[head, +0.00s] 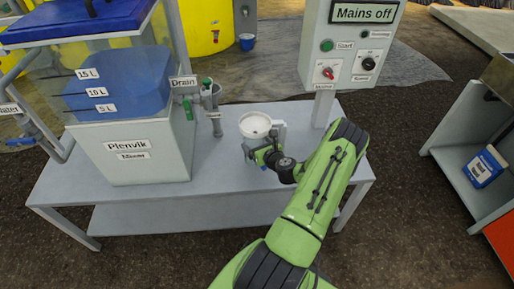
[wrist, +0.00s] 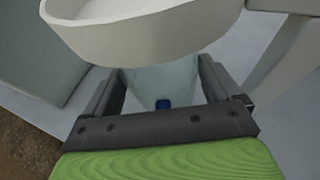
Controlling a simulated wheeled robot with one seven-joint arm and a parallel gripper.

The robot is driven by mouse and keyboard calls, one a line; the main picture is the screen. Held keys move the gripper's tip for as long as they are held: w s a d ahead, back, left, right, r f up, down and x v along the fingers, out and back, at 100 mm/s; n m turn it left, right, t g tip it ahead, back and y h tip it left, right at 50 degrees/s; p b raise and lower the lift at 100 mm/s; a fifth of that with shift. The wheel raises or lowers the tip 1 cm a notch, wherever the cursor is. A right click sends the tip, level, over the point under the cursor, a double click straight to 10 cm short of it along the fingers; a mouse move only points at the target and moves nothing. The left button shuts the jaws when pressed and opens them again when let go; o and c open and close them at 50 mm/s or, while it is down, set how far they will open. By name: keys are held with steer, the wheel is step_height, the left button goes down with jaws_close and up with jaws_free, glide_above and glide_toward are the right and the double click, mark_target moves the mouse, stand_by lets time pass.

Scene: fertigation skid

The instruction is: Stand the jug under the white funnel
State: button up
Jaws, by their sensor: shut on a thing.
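The white funnel (head: 255,127) is a round bowl above the skid bench, left of the control box post. In the wrist view the funnel (wrist: 150,35) fills the upper middle, close over the jug. My gripper (head: 258,152) is below the funnel's front rim. In the wrist view my gripper (wrist: 163,85) has its two dark fingers on either side of the pale, see-through jug (wrist: 160,80), shut on it. A small blue part shows low on the jug. The funnel hides the jug's top; whether its base touches the bench cannot be told.
A grey bench (head: 225,180) carries the mixer tank (head: 140,150) at left, with a drain pipe and green valve (head: 208,92). The control box (head: 345,45) stands on a post at right. A shelf (head: 470,160) with a blue container (head: 484,168) is far right.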

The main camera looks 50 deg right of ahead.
steer(key=shift+w+d+f+b, duration=0.1)
steer(key=shift+f+b, duration=0.1)
steer(key=shift+f, duration=0.25)
steer(key=shift+w+d+f+b, duration=0.1)
steer(key=shift+f+b, duration=0.1)
steer(key=shift+f, duration=0.2)
steer(key=shift+r, duration=0.1)
steer(key=shift+a, duration=0.1)
steer(key=o, duration=1.1)
